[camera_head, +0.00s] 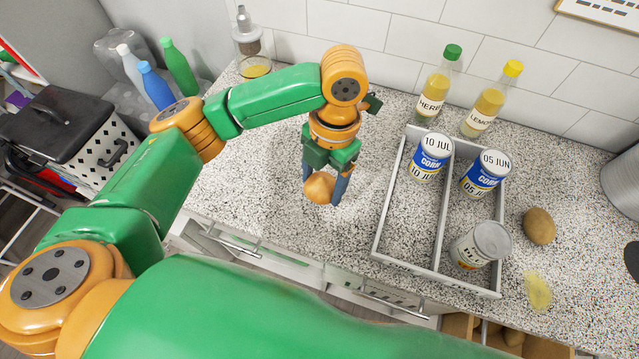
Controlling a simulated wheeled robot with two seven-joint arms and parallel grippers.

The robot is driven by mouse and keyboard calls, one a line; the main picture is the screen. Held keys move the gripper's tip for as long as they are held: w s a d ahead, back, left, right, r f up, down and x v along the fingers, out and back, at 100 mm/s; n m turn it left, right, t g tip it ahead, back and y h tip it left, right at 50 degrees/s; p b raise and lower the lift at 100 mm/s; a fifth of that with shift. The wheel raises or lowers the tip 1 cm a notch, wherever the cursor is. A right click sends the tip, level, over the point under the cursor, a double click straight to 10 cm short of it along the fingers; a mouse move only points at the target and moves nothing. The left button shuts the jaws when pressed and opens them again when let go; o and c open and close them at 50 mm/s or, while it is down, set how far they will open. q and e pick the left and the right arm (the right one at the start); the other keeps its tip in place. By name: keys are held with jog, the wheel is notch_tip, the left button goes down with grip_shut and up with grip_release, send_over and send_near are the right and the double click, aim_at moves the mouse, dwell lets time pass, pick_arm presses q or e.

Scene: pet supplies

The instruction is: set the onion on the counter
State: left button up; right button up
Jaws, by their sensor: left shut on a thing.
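The onion (319,188) is a small tan-brown ball in the camera_head view. My left gripper (321,186) points down and is shut on the onion, with one finger on each side of it. The onion is over the front part of the speckled counter (255,160), left of the grey tray. I cannot tell whether the onion touches the counter or hangs just above it. My right gripper is not in view.
A grey divided tray (380,222) holds corn cans (430,157) and another can (481,245). Herb (435,88) and lemon (490,100) bottles stand behind it. A potato (539,226) lies right of the tray, near a yellow patch. The counter left of the gripper is clear.

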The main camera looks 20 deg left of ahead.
aim_at(320, 186)
pick_arm(q)
jog(key=f, duration=0.1)
jog(key=w+f+p, duration=0.1)
jog(key=f, duration=0.1)
jog(key=w+a+f, duration=0.1)
jog(key=f, duration=0.1)
jog(key=shift+p, duration=0.35)
jog(key=shift+f, duration=0.45)
jog(key=shift+f, duration=0.1)
jog(key=o, duration=1.4)
jog(key=shift+o, duration=0.2)
notch_tip(320, 186, up, 12)
jog(key=w, duration=0.1)
jog(key=shift+w+d+b, duration=0.3)
jog(key=shift+d+b, duration=0.1)
